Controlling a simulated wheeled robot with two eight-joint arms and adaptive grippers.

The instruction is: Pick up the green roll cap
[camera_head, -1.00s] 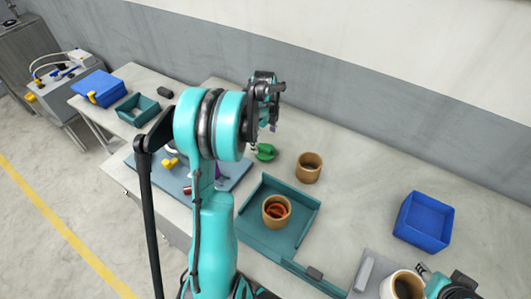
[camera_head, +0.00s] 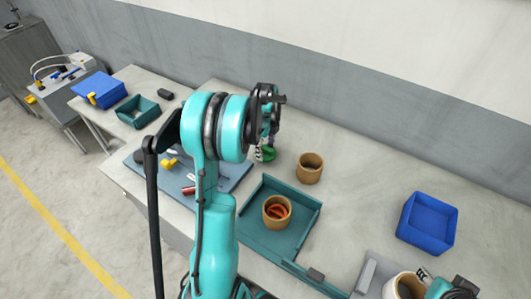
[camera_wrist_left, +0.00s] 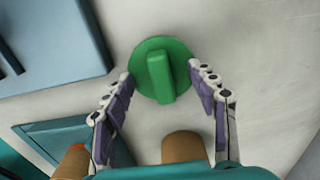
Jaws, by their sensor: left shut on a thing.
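The green roll cap (camera_head: 268,154) is at the back of the table, partly hidden behind my left gripper (camera_head: 265,145). In the left wrist view the cap (camera_wrist_left: 150,55) is a green disc with a raised bar handle. My left gripper (camera_wrist_left: 160,76) is shut on it, with one finger at each side. I cannot tell whether the cap is clear of the table. Part of my right gripper (camera_head: 458,288) shows at the bottom right edge; its fingers are not clear.
A tan roll (camera_head: 310,168) stands right of the cap. A teal tray (camera_head: 270,245) holds another tan roll (camera_head: 272,222) with orange pieces inside. A blue-grey board (camera_head: 232,172) lies to the left. A blue bin (camera_head: 426,222) stands at the right.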

